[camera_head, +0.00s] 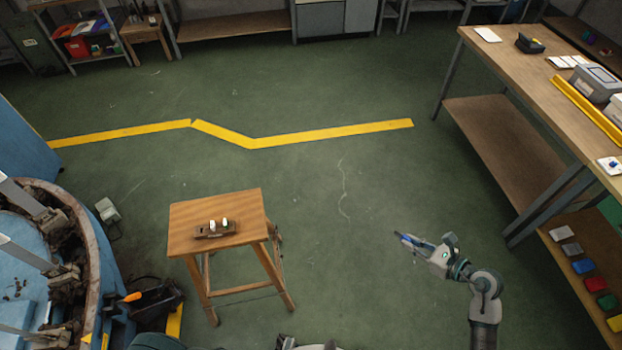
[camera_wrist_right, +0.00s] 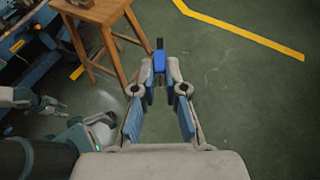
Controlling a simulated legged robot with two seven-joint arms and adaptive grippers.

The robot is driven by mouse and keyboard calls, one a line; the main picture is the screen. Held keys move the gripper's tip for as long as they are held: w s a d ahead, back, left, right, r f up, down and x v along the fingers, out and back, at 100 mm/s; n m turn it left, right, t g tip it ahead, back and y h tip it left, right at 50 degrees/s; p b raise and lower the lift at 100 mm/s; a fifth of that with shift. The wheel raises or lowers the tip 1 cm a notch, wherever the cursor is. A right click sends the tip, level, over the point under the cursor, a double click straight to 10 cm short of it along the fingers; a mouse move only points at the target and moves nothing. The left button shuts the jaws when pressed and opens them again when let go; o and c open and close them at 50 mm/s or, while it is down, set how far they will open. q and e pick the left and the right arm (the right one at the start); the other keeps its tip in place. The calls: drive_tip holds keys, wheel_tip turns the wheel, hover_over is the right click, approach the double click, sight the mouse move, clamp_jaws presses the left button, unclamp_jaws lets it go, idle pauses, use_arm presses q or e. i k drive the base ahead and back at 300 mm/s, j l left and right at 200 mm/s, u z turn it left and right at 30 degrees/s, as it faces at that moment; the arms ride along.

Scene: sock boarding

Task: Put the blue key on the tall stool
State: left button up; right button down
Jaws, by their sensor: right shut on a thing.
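The blue key (camera_wrist_right: 159,62) is between the fingertips of my right gripper (camera_wrist_right: 159,80) in the right wrist view, with a dark shaft pointing away from the hand. In the head view my right gripper (camera_head: 412,243) is shut on the blue key (camera_head: 405,238), over open floor to the right of the tall stool. The tall wooden stool (camera_head: 240,200) stands left of centre; part of it also shows in the right wrist view (camera_wrist_right: 100,12). The key is apart from the stool. A grey gripper (camera_wrist_right: 100,122) at the lower left of the right wrist view seems to be my left one; its jaws are unclear.
A small brown block with two pale knobs (camera_head: 215,229) sits on the stool seat. A round blue machine (camera_head: 35,225) stands at the left. A workbench (camera_head: 500,60) with boxes stands at the right. The floor between stool and right gripper is clear.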

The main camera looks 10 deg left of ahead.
sight(213, 209)
drive_tip(key=i+u, duration=0.25)
drive_tip(key=u, duration=0.2)
drive_tip(key=i+u, duration=0.2)
drive_tip(key=u, duration=0.25)
drive_tip(key=i+l+u, duration=0.1)
drive_tip(key=i+u, duration=0.15)
drive_tip(key=u, duration=0.2)
drive_tip(key=i+l+u, duration=0.2)
drive_tip(key=u, duration=0.7)
